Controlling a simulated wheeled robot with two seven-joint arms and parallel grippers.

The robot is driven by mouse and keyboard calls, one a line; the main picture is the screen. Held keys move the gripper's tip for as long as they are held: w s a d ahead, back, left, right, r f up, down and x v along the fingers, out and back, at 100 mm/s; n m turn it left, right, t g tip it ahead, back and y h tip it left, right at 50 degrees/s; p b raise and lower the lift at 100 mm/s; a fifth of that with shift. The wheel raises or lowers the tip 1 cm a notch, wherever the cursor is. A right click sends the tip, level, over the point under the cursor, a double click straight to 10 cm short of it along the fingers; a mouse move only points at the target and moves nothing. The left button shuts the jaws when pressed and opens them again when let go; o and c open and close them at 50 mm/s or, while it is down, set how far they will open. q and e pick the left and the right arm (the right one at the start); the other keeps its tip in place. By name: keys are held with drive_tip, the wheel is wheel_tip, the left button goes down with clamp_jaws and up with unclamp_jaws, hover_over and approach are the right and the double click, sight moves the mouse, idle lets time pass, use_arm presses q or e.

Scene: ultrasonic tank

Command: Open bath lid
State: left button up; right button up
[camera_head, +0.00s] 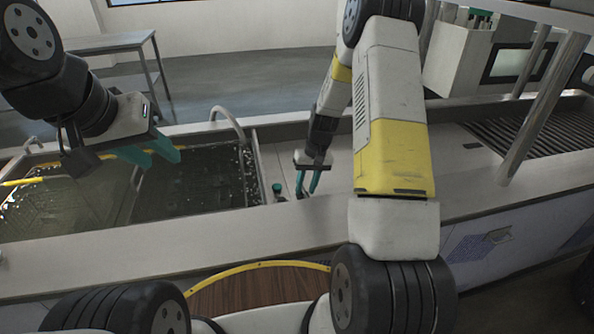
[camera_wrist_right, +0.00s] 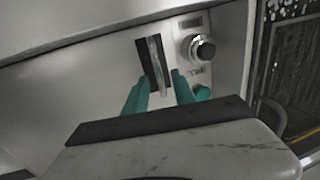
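The bath (camera_head: 195,195) is a sunken basin with a dark, speckled surface at the left of the counter. I cannot make out a separate lid; a curved metal bar (camera_head: 228,118) rises at its far edge. My left gripper (camera_head: 158,152) is open and empty above the bath. My right gripper (camera_head: 308,184) is open over the panel right of the bath. In the right wrist view, a silver lever (camera_wrist_right: 157,62) in a black slot lies between and just beyond its teal fingertips (camera_wrist_right: 160,78). I cannot tell whether they touch it.
A yellow-edged basin section (camera_head: 35,205) is at far left. A slanted metal post (camera_head: 545,105) and a ribbed grate (camera_head: 545,130) are at right. A table (camera_head: 105,42) stands behind.

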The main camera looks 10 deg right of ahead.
clamp_jaws()
idle(1.4)
